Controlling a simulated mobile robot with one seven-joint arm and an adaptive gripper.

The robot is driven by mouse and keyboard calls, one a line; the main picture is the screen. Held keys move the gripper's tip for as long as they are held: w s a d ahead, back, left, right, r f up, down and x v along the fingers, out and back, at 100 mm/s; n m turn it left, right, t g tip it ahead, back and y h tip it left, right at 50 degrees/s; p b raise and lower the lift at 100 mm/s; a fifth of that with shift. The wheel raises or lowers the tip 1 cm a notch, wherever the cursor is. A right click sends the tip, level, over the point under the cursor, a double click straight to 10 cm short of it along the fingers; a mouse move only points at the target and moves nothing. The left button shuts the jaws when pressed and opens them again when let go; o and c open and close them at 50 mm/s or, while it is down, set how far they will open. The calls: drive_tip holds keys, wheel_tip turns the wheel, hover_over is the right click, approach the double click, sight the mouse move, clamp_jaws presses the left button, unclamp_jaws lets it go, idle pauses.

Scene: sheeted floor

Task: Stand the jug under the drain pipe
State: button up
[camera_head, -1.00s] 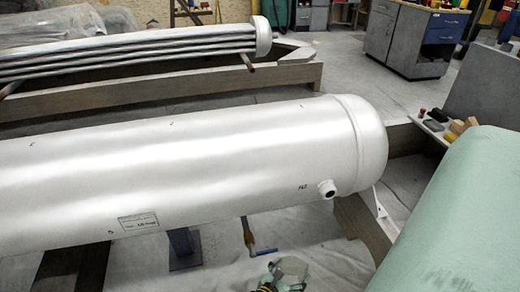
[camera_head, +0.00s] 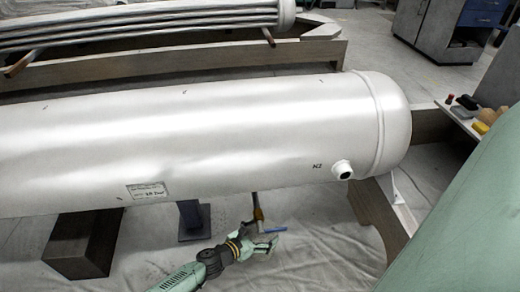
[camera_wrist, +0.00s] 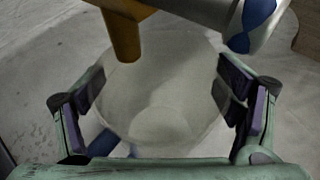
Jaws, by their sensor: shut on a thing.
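The jug (camera_wrist: 160,105) is a pale, see-through round vessel between my gripper's fingers in the wrist view. My gripper (camera_wrist: 162,98) is shut on it, one finger on each side. In the head view my gripper (camera_head: 264,244) is low in front of the big tank, close by the drain pipe (camera_head: 257,213); the jug is hard to make out there. The brass-coloured drain pipe (camera_wrist: 124,38) hangs down from the top in the wrist view, its end overlapping the jug's upper-left edge. I cannot tell whether the jug's base touches the floor.
A large white tank (camera_head: 200,140) lies across the view above the drain, on wooden supports (camera_head: 82,243). A blue valve handle (camera_head: 274,230) juts beside the pipe. A green rounded surface (camera_head: 465,220) stands at the right. Sheeted floor (camera_head: 320,240) lies open right of my gripper.

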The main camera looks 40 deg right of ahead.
drive_tip(key=shift+w+a, duration=0.1)
drive_tip(key=shift+w, duration=0.2)
drive_tip(key=shift+f, duration=0.45)
drive_tip(key=shift+f+b, duration=0.55)
drive_tip(key=shift+f, duration=0.75)
drive_tip(key=shift+f, duration=0.2)
drive_tip(key=o, duration=1.5)
drive_tip(key=shift+r, duration=0.15)
drive_tip(key=p+v, duration=0.1)
drive_tip(key=v, duration=1.1)
drive_tip(key=shift+p, duration=0.4)
